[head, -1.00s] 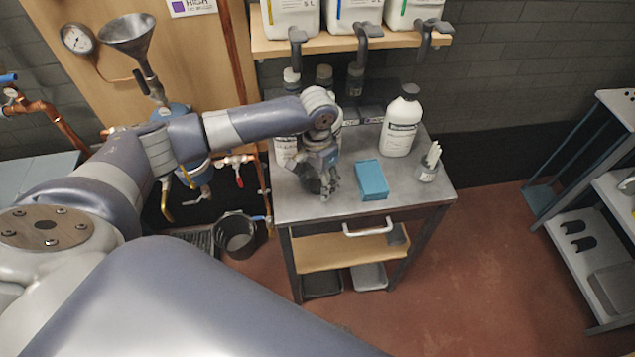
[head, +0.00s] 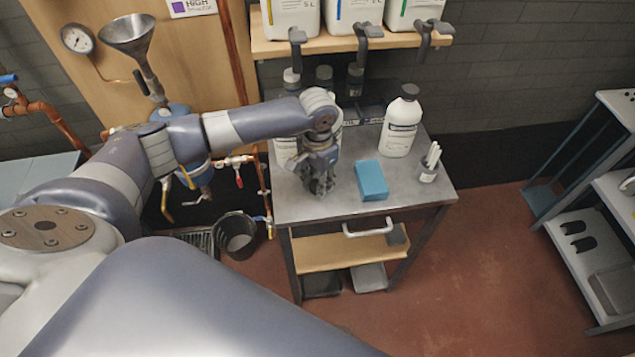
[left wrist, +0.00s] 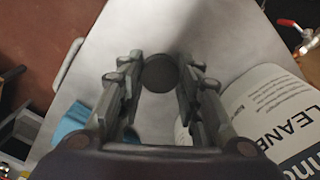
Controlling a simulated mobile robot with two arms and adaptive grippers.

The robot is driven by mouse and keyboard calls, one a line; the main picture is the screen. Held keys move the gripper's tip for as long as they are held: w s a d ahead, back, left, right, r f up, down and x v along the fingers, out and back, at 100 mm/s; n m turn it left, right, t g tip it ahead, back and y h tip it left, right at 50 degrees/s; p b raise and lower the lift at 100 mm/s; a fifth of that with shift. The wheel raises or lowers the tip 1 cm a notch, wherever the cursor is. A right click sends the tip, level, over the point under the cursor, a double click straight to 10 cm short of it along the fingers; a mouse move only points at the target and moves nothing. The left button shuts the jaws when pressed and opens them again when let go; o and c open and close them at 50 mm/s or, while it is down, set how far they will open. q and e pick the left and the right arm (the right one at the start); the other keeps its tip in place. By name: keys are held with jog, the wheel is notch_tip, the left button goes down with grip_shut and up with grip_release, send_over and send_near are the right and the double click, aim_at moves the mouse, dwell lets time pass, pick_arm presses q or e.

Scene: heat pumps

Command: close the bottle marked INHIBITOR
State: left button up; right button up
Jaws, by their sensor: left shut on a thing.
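My left gripper (head: 320,188) is low over the left part of the metal-topped table (head: 345,208), pointing down. In the left wrist view its fingers (left wrist: 160,80) are shut on a dark round cap (left wrist: 160,73). A white bottle with a dark cap (head: 400,122) stands upright at the right rear of the table; its label is too small to read. Another white bottle (head: 285,150) stands beside the gripper, partly hidden by my arm; its label reads "LEANE" in the left wrist view (left wrist: 270,110). I cannot read INHIBITOR anywhere. My right gripper is out of view.
A blue block (head: 371,180) and a cup of white sticks (head: 428,172) are right of the gripper. Bottle tops (head: 324,77) show at the back, below a shelf (head: 345,42) of canisters. A black bucket (head: 237,236) stands on the floor.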

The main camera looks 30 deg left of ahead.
pick_arm(q)
jog(key=shift+r, duration=0.5)
notch_tip(320, 180, up, 2)
jog(key=shift+w+r+b, duration=0.1)
jog(key=shift+b, duration=0.55)
jog(key=s+d+r+b, duration=0.1)
jog(key=s+d+b, duration=0.1)
jog(key=d, duration=1.4)
jog(key=shift+s+r+b, duration=0.2)
jog(key=shift+r+b, duration=0.2)
jog(key=shift+b, duration=0.35)
